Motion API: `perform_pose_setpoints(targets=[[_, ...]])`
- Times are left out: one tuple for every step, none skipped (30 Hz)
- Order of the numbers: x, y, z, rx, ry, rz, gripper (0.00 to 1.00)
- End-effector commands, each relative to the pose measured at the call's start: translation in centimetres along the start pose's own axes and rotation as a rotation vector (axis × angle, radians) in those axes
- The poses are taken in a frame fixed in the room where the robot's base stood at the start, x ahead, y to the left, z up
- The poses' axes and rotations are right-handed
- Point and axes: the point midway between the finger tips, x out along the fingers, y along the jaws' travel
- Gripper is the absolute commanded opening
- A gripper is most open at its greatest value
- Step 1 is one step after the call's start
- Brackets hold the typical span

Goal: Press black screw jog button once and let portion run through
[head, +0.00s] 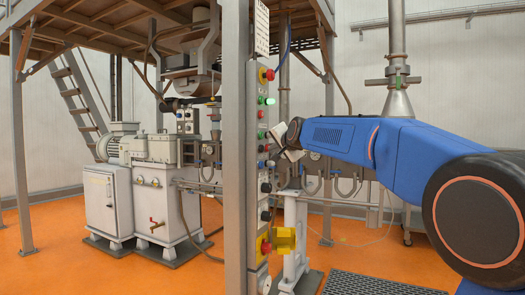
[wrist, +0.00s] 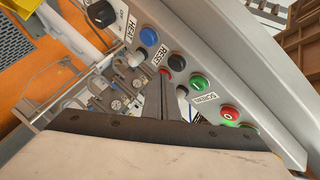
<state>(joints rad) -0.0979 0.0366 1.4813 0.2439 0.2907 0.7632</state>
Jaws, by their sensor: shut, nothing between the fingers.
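My gripper (wrist: 166,78) is shut and empty, its dark fingertips close over the grey control panel (wrist: 215,70) in the wrist view. A black button (wrist: 176,62) sits just beyond the fingertips to the right. Another dark button (wrist: 182,91) is partly hidden beside the fingers. I cannot tell which is the screw jog button. A red button (wrist: 164,70) shows right at the fingertips, partly covered. I cannot tell whether the fingers touch anything. In the head view, the panel stands edge-on on a post (head: 257,160), and my gripper (head: 283,148) is at its right side.
A black knob (wrist: 101,13) lies at upper left. A yellow-housed emergency stop (head: 265,246) sits low on the post.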

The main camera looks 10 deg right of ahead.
Motion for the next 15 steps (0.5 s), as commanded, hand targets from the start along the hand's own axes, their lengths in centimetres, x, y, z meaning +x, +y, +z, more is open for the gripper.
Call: perform_pose_setpoints(targets=[[-0.3,0.3,-0.3,0.001,0.002,0.001,0.00],[-0.5,0.4,-0.4,0.001,0.001,0.001,0.00],[-0.7,0.6,-0.6,0.001,0.001,0.001,0.00],[-0.9,0.7,-0.7,0.001,0.001,0.001,0.00],[-1.1,0.8,-0.8,0.002,0.001,0.001,0.00],[-1.3,0.9,-1.0,0.000,0.002,0.000,0.00],[-1.5,1.0,-1.1,0.001,0.002,0.000,0.00],[-1.7,1.2,-1.2,0.001,0.002,0.000,0.00],[-1.9,1.3,-1.4,0.001,0.002,0.000,0.00],[-2.0,1.5,-1.6,0.002,0.002,0.001,0.00],[-2.2,1.6,-1.7,0.001,0.002,0.001,0.00],[-2.4,1.8,-1.8,0.001,0.001,0.001,0.00],[-2.5,1.9,-1.9,0.001,0.001,0.001,0.00],[-2.6,1.9,-1.9,0.000,0.001,0.001,0.00],[-2.8,2.0,-2.0,0.001,0.001,0.000,0.00]])
